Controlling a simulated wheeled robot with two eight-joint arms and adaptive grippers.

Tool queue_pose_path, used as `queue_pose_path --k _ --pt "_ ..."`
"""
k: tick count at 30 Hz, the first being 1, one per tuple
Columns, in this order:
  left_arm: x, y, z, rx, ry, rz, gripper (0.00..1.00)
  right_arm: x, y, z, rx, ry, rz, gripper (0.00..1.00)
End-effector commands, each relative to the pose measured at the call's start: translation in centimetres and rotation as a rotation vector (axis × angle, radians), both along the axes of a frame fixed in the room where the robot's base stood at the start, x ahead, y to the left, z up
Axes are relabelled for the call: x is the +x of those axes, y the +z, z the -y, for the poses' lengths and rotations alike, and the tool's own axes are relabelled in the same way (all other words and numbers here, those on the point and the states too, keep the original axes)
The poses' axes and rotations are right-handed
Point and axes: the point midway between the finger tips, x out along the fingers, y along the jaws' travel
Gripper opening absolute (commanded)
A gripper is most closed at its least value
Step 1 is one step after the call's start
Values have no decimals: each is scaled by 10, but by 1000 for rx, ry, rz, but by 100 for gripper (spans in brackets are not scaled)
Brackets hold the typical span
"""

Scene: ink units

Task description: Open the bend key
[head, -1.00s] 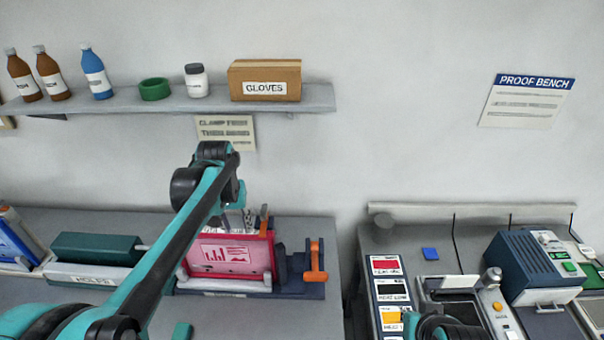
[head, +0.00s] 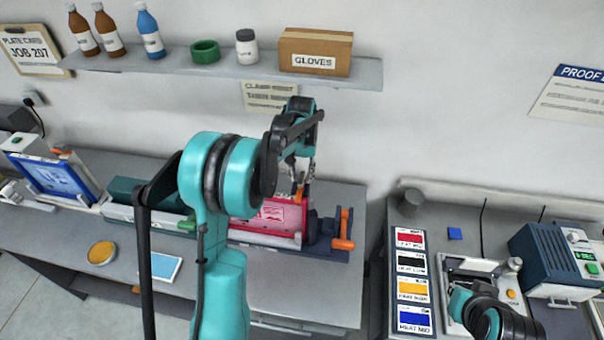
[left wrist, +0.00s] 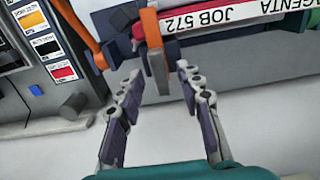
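The magenta ink unit (head: 270,214), labelled MAGENTA JOB 572 in the left wrist view (left wrist: 235,12), sits on the left bench. A small orange-handled lever (head: 299,191) stands at its right end; I take it for the bend key. It also shows in the left wrist view (left wrist: 151,27), with a grey lower part. My left gripper (head: 300,168) is above and close to this lever. In the left wrist view my left gripper (left wrist: 159,73) is open, with the lever's grey end between or just beyond the fingertips; contact cannot be told.
A larger orange crank (head: 344,234) stands right of the lever, near my left fingers. A shelf (head: 200,72) with bottles and a GLOVES box (head: 316,52) hangs behind. A blue unit (head: 52,180) is at left. A gap separates the benches.

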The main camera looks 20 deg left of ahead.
Motion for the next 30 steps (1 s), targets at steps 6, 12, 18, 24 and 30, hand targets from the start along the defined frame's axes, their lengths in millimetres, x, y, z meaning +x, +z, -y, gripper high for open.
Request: queue_pose_path --k 6,12,18,24,30 --pt "0 -3 0 0 0 0 36 0 0 0 0 0 0 0" --pt "0 -3 0 0 0 0 7 0 0 0 0 0 0 0" --pt "0 -3 0 0 0 0 0 0 0 0 0 0 0 0" --pt "0 -3 0 0 -19 0 0 0 -2 0 0 0 0 0" --pt "0 -5 0 0 -99 0 0 0 -9 0 0 0 0 0"
